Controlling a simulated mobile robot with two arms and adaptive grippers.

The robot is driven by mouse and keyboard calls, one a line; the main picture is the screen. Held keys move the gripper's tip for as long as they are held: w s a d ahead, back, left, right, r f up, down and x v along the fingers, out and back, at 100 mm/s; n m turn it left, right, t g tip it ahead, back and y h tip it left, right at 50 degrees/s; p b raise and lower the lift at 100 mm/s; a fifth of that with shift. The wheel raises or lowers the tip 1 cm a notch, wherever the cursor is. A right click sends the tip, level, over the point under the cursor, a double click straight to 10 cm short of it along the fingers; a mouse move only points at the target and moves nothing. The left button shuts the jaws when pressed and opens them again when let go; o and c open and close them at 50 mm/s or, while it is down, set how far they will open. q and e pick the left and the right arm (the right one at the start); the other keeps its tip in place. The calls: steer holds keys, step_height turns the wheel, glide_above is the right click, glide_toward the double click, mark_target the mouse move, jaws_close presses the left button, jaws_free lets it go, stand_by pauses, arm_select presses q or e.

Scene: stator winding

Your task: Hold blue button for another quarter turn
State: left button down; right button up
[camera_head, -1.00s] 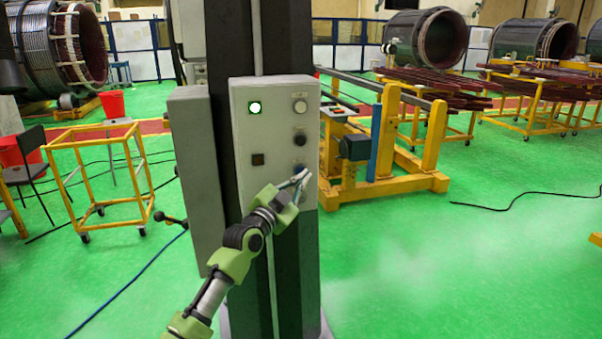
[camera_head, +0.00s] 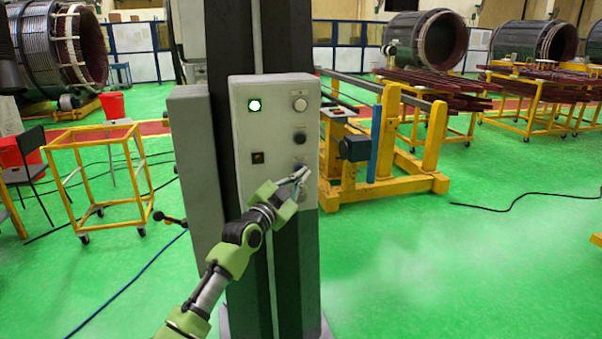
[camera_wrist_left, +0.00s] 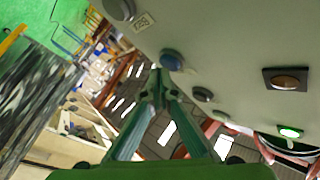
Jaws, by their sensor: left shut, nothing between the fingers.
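The grey control box (camera_head: 276,128) is mounted on a dark column. The blue button (camera_wrist_left: 172,60) shows in the left wrist view, just beyond my fingertips. In the head view the blue button (camera_head: 299,164) is partly hidden by my left gripper (camera_head: 303,173). The left gripper is shut and empty, its tips pointing at the button. In the left wrist view the fingertips (camera_wrist_left: 159,78) meet beside the button's lower left edge; I cannot tell whether they touch it. My right gripper is not in view.
Above the blue button are a black button (camera_head: 300,138) and a white button (camera_head: 300,104). A yellow cart (camera_head: 92,137) stands left, a yellow frame (camera_head: 433,137) right.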

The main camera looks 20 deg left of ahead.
arm_select(q)
steer(key=shift+w+a+b, duration=0.2)
steer(key=shift+w+b, duration=0.1)
steer(key=shift+b, duration=0.3)
stand_by(0.6)
steer(key=shift+r, duration=0.1)
stand_by(4.2)
steer(key=shift+s+d+p, duration=0.45)
steer(key=shift+s+p, duration=0.25)
steer(key=shift+p, duration=0.3)
steer(key=s+d+p, duration=0.1)
steer(key=s+p, duration=0.1)
steer(key=s+d+p, duration=0.1)
steer(key=s+p, duration=0.1)
steer(key=p, duration=0.1)
steer(key=shift+d, duration=0.4)
